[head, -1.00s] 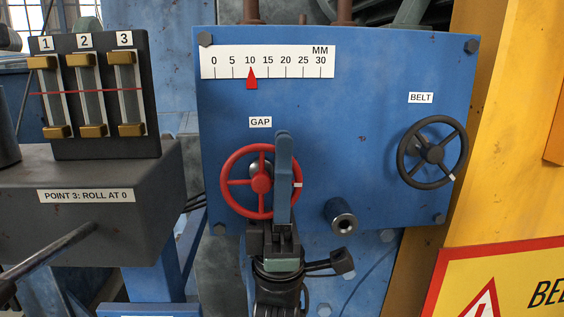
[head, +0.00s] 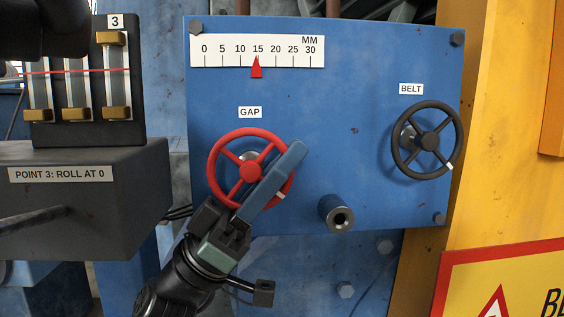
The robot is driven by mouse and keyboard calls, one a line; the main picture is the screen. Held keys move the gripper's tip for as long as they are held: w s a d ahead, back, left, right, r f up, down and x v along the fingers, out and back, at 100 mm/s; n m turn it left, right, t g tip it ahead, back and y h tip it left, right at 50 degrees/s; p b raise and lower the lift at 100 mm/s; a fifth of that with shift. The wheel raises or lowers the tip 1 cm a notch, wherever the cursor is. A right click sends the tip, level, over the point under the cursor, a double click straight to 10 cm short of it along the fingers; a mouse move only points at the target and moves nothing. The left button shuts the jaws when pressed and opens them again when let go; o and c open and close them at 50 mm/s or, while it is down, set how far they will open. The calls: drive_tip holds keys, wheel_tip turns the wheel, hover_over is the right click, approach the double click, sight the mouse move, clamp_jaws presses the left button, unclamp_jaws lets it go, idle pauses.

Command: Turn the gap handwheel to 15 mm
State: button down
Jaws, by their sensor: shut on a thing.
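The red gap handwheel (head: 229,187) is on the blue panel, under the GAP label (head: 250,112). A white mark (head: 281,195) sits at the lower right of its rim. Above it, the red pointer (head: 256,68) on the white MM scale (head: 222,54) stands at about 15. My gripper (head: 288,160) comes from the lower left, tilted to the right, with its blue fingers across the right side of the wheel. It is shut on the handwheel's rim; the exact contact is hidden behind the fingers.
A dark BELT handwheel (head: 428,141) is at the right of the panel. A short pipe stub (head: 337,215) sticks out to the right of my gripper. A grey box (head: 85,205) with brass sliders (head: 117,113) is at the left. A yellow warning sign (head: 520,290) is at the lower right.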

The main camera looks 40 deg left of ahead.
drive_tip(key=shift+f+y, duration=0.2)
drive_tip(key=shift+y, duration=0.1)
drive_tip(key=c, duration=0.9)
unclamp_jaws()
drive_tip(key=shift+c, duration=0.2)
drive_tip(key=shift+g, duration=0.4)
drive_tip(key=b+v, duration=0.5)
drive_tip(key=v, duration=0.8)
drive_tip(key=shift+b, duration=0.3)
drive_tip(key=shift+w+d+f, duration=0.1)
drive_tip(key=shift+w+d, duration=0.05)
